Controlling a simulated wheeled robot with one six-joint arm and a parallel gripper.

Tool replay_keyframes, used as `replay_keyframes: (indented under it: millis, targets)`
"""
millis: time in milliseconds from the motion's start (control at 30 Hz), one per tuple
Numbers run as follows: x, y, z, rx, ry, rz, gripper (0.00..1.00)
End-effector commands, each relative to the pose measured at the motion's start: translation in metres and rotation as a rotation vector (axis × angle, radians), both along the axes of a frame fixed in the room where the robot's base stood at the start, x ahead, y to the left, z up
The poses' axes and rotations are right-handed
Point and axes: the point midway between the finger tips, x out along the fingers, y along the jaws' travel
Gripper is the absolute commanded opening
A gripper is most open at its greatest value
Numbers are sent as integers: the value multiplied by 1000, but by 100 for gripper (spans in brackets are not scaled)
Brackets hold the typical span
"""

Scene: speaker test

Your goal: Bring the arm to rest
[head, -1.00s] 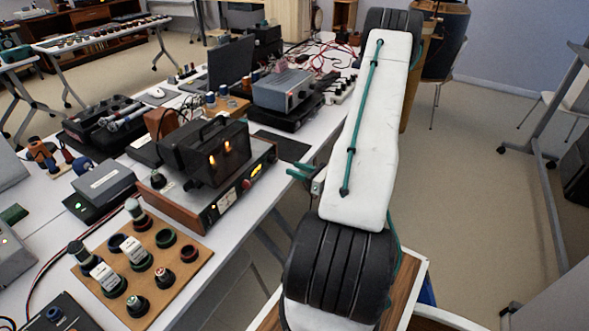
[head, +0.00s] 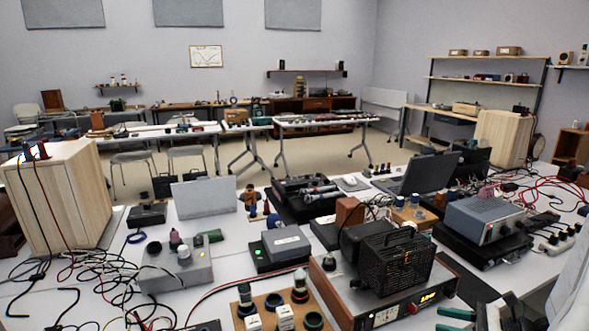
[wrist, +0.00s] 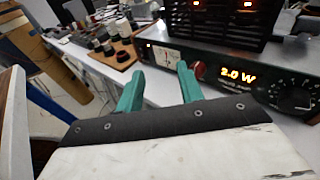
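My gripper (wrist: 160,70) shows in the wrist view with its two green fingers apart and nothing between them. It points toward the table edge, in front of the amplifier (wrist: 235,77) with the lit "2.0 W" display. In the head view the green fingers of my gripper (head: 447,319) show at the bottom edge, just below the front of that amplifier (head: 392,312). A white part of my arm shows at the right edge of the head view; the rest of it is out of frame.
A wooden board (head: 272,306) with tubes stands left of the amplifier; it also shows in the wrist view (wrist: 118,58). A grey box device (head: 483,219), a laptop (head: 425,176) and loose cables crowd the table.

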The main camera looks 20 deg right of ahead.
Motion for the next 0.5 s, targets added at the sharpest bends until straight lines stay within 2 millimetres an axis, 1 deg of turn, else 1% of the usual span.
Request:
replay_keyframes:
  millis: [33,200,300,400,500]
  targets:
    - [1,15,16,-60,-7,100,37]
    - [-12,66,56,-271,-27,461,37]
    - [-24,90,77,-403,-44,661,37]
    - [-35,110,96,-538,-67,851,37]
    - [-47,125,113,-678,-95,1027,37]
